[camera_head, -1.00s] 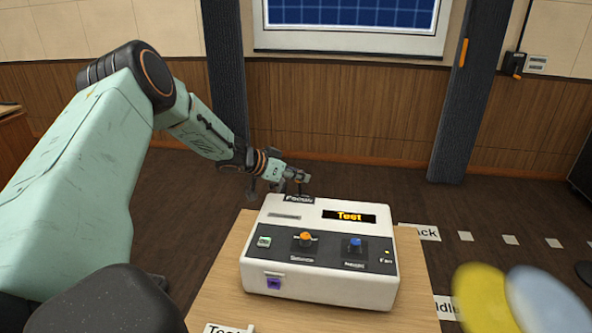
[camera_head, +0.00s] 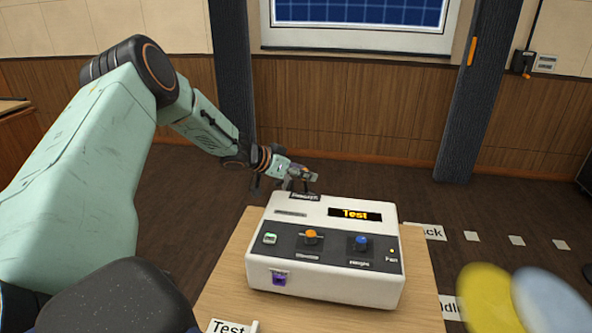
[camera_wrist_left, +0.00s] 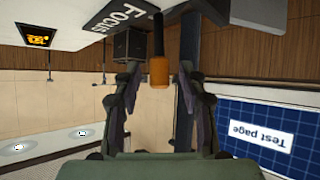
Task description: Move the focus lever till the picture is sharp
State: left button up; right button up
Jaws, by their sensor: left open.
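The white projector box (camera_head: 335,284) stands on a wooden table. A "Focus" label (camera_head: 303,196) sits at its back left edge and also shows in the left wrist view (camera_wrist_left: 122,14). The focus lever (camera_wrist_left: 158,72) has an orange tip on a dark stem; in the left wrist view it stands between my left gripper's fingers (camera_wrist_left: 159,88), with visible gaps on both sides. My left gripper (camera_head: 306,178) is open at the box's back edge. The blue picture on the wall screen (camera_wrist_left: 262,135) reads "Test page"; only its lower part shows in the head view (camera_head: 360,12). My right gripper is not visible.
The box also carries an orange knob (camera_head: 311,237), a blue knob (camera_head: 361,241), a green button (camera_head: 270,238) and a lit "Test" display (camera_head: 354,214). Blurred yellow (camera_head: 487,298) and pale blue (camera_head: 550,300) discs are close at the lower right. Open floor lies behind the table.

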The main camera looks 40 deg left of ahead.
pick_arm(q)
jog(key=shift+v, duration=3.55)
